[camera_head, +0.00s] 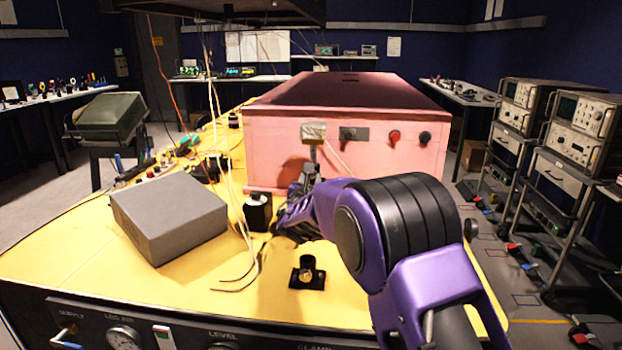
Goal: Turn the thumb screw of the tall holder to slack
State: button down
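A slim upright post (313,155) with a pale block on top stands before the pink foam box. Its lower part, where a holder and thumb screw would show, is hidden by my gripper (308,178). My gripper's dark fingers are at the post's lower visible part; I cannot tell whether they touch it, or whether they are open or shut. A short black holder (307,271) on a square base stands empty-topped nearer the front. A black block-like mount (258,212) with a silvery top stands left of my wrist. No thumb screw can be made out.
A grey box (168,217) lies at left. Loose cables (238,190) hang and trail beside my gripper. The table's front left is clear.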

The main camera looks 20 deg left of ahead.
jog(key=n, duration=0.4)
jog(key=shift+n, duration=0.3)
jog(key=n+p, duration=0.1)
jog(key=n, duration=0.3)
jog(key=shift+n+p, duration=0.3)
jog(key=shift+d+n+p, duration=0.1)
jog(key=shift+n+p, duration=3)
jog(key=shift+n, duration=1.4)
jog(key=c, duration=0.6)
grip_release()
